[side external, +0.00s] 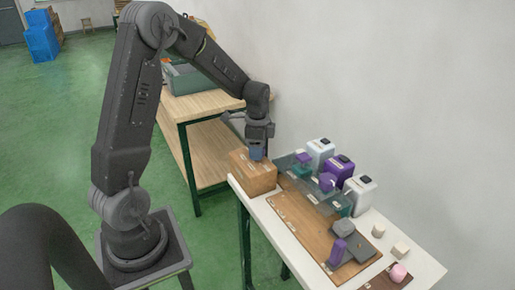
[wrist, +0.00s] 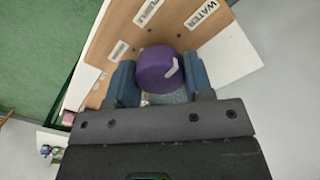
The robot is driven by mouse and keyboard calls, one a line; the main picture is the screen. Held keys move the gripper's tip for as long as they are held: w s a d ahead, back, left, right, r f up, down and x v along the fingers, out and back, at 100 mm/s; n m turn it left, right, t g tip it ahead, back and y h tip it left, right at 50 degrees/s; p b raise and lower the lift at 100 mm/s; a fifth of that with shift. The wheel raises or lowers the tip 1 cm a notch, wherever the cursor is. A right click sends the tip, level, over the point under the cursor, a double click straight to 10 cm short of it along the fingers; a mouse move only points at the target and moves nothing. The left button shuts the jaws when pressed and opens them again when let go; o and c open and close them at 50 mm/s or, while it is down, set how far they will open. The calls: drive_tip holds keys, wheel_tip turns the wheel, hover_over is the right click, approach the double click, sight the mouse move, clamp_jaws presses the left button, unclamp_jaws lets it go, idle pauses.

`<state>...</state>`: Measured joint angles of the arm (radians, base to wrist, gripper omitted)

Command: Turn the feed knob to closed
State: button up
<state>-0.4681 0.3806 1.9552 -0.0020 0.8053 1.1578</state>
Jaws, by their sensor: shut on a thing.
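The feed knob (wrist: 158,72) is round and purple, with a white mark (wrist: 173,66) on the right part of its top. It sits on a wooden box (side external: 253,177) with white labels. The wrist view shows a PURPLE label (wrist: 148,13) at the top, a WATER label (wrist: 201,14) at upper right and a smaller label (wrist: 118,49), unreadable, at left. My gripper (wrist: 158,80) is shut on the knob, one blue finger on each side. In the side view my gripper (side external: 257,153) is over the box top and hides the knob.
Beside the box, a white bottle (side external: 320,152), a purple bottle (side external: 340,170) and another white bottle (side external: 361,192) stand along the wall side. Small blocks are to the right.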

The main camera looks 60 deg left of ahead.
drive_tip(key=n, duration=0.8)
drive_tip(key=shift+n, duration=0.3)
drive_tip(key=n, duration=0.4)
drive_tip(key=shift+n, duration=0.3)
drive_tip(key=n, duration=1.3)
drive_tip(key=shift+n, duration=0.3)
drive_tip(key=n, duration=0.4)
drive_tip(key=shift+n, duration=1.9)
